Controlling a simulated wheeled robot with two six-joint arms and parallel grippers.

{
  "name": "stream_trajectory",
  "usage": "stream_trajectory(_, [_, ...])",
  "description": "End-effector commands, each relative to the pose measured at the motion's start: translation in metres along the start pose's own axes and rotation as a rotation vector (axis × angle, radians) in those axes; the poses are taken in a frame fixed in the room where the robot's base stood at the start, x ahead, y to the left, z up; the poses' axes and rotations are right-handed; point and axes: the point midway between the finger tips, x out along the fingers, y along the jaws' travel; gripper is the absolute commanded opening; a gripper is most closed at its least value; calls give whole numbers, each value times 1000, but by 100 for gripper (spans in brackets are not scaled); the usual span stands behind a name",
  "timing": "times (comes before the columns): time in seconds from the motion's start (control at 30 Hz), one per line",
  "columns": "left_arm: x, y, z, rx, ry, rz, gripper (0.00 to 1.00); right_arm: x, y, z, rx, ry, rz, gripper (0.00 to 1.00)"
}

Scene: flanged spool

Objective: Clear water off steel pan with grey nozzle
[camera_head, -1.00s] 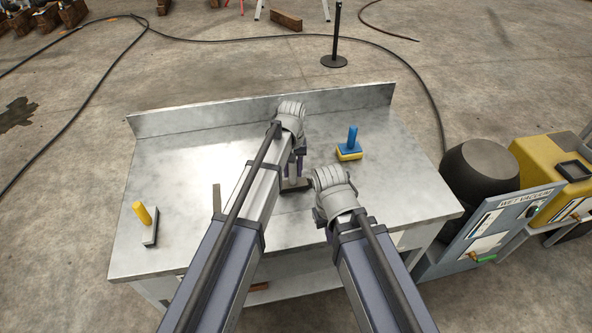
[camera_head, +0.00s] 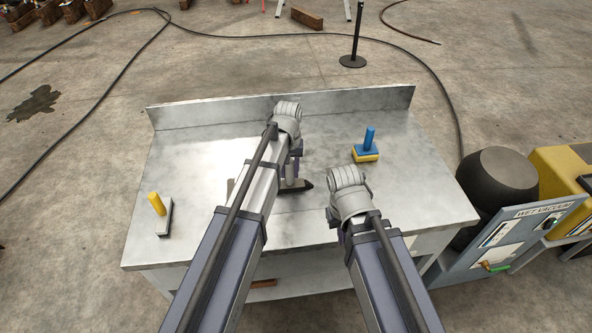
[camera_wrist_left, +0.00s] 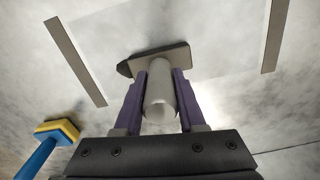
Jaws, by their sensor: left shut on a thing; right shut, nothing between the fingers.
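My left gripper (camera_wrist_left: 159,76) is shut on the grey nozzle (camera_wrist_left: 160,98), its two purple fingers on either side of the pale round stem. The nozzle's flat dark foot (camera_wrist_left: 160,59) is low over the steel surface; I cannot tell whether it touches. In the head view the foot (camera_head: 297,187) shows beside my left arm. The steel pan (camera_head: 400,200) is a bench-like top with a raised back edge. A paler patch (camera_wrist_left: 212,40) lies between two grey strips; I cannot tell if it is water. My right gripper (camera_head: 334,216) is shut and empty above the pan, mostly hidden by its wrist.
A yellow sponge block with a blue handle (camera_head: 368,141) stands right of the nozzle. A yellow-handled grey tool (camera_head: 159,207) lies at the left. A wet vacuum panel (camera_head: 510,240) and dark drum (camera_head: 497,180) stand right of the bench.

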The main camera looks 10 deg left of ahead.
Motion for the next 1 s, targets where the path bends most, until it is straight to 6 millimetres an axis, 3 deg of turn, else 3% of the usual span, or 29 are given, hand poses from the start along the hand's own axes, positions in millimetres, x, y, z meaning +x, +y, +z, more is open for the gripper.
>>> stream_trajectory(0.27, [0, -5, 1, -1, 0, -1, 0, 0, 0, 0, 0, 0, 0, 0])
stream_trajectory(0.63, [-1, -32, 5, -1, 0, 0, 0, -1, 0, 0, 0, 0, 0, 0])
stream_trajectory(1.0, [0, -40, 6, 0, 0, 1, 0, 0, 0, 0, 0, 0, 0, 0])
